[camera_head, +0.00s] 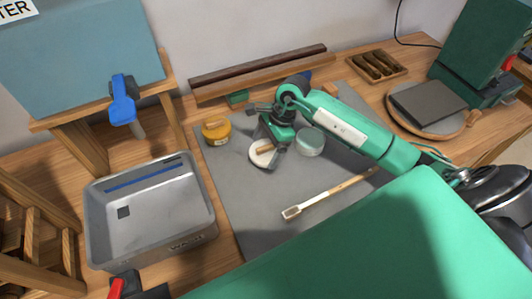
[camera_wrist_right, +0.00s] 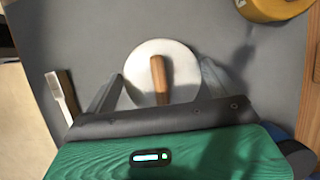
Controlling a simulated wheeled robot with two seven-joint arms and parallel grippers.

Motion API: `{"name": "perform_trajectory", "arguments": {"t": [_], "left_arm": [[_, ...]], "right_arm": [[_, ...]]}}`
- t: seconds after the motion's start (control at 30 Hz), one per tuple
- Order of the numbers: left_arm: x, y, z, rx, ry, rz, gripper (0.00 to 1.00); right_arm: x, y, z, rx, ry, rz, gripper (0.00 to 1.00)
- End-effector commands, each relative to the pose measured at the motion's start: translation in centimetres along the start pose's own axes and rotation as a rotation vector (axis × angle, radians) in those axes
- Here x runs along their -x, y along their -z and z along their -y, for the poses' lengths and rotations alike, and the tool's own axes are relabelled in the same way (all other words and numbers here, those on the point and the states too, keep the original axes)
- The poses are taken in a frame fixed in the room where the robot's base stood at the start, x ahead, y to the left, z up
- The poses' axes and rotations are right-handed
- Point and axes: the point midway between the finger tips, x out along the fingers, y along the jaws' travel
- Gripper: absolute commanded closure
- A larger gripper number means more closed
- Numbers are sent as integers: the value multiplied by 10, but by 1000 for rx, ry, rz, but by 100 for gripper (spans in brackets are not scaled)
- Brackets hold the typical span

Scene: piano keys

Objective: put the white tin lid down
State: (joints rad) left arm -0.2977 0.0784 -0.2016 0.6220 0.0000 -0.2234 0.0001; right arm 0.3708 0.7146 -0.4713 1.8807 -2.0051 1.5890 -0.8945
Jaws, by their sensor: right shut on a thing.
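The white tin lid (camera_head: 258,158) is a round disc with a wooden grip on top, over the grey mat (camera_head: 240,195). My right gripper (camera_head: 266,154) is shut on the lid. A pale round tin (camera_head: 310,142) stands right of the gripper. My left gripper is not in view.
A brush (camera_head: 325,196) lies in front, across the mat. A grey metal basin (camera_head: 150,212) stands at the left. Wooden strips (camera_head: 262,75) lie behind. The mat's front left is clear.

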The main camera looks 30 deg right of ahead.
Motion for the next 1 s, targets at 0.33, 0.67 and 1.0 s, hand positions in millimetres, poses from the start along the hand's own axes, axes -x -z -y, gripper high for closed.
{"name": "perform_trajectory", "arguments": {"t": [0.33, 0.67, 1.0], "left_arm": [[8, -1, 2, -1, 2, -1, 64], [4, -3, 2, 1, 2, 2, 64], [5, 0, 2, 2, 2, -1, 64]], "right_arm": [[-38, 15, -1, -2, -2, 1, 32], [-42, 18, 0, 0, 0, -1, 32], [-42, 17, 0, 0, 0, 0, 0]]}}
